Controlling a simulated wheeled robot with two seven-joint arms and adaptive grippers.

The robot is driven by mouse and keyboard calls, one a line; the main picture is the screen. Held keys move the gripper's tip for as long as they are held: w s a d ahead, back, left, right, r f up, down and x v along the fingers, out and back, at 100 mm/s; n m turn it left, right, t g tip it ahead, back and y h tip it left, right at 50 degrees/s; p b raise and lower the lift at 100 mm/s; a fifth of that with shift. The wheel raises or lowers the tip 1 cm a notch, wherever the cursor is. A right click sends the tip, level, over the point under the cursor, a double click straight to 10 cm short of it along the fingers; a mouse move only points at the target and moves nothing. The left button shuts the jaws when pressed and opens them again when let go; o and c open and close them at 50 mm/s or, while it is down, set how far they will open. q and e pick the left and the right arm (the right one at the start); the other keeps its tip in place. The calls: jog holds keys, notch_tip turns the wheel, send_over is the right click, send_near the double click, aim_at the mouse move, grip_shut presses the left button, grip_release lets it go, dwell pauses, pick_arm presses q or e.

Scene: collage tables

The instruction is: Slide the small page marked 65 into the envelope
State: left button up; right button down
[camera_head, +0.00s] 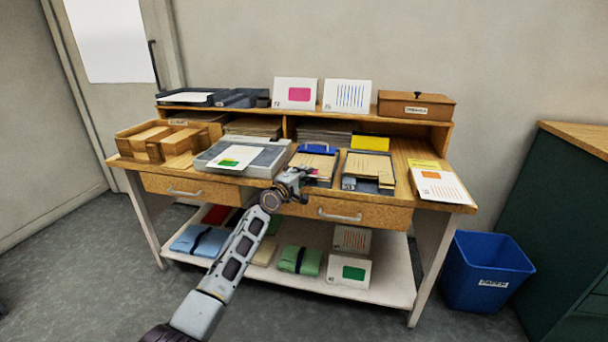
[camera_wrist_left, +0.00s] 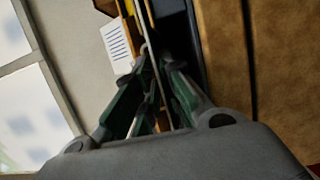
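My left gripper (camera_head: 298,182) is at the front edge of the desk, just in front of a manila envelope on a dark board (camera_head: 315,163). In the left wrist view its dark green fingers (camera_wrist_left: 160,75) come close together, with a thin pale edge running between them; I cannot tell whether they grip it. A second manila envelope (camera_head: 367,165) lies on another dark board to the right. A small page with a green patch (camera_head: 237,157) lies on a grey device (camera_head: 265,158). No number 65 is readable on any page. My right gripper is not in view.
A wooden tray (camera_head: 128,146) stands at the desk's left. Two cards, pink (camera_head: 296,94) and blue-striped (camera_head: 347,95), and a wooden box (camera_head: 416,106) are on the upper shelf. An orange-marked page (camera_head: 440,187) lies at the right. A blue bin (camera_head: 485,270) stands beside the desk.

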pick_arm(q)
jog(key=shift+o, duration=0.2)
jog(key=shift+w+a+r, duration=0.1)
jog(key=shift+a+r, duration=0.1)
jog(key=shift+a, duration=0.25)
jog(key=shift+s+f, duration=0.2)
jog(key=shift+f, duration=0.4)
jog(key=shift+s+a, duration=0.25)
jog(key=v, duration=1)
jog(key=shift+s+r, duration=0.5)
jog(key=shift+r, duration=0.05)
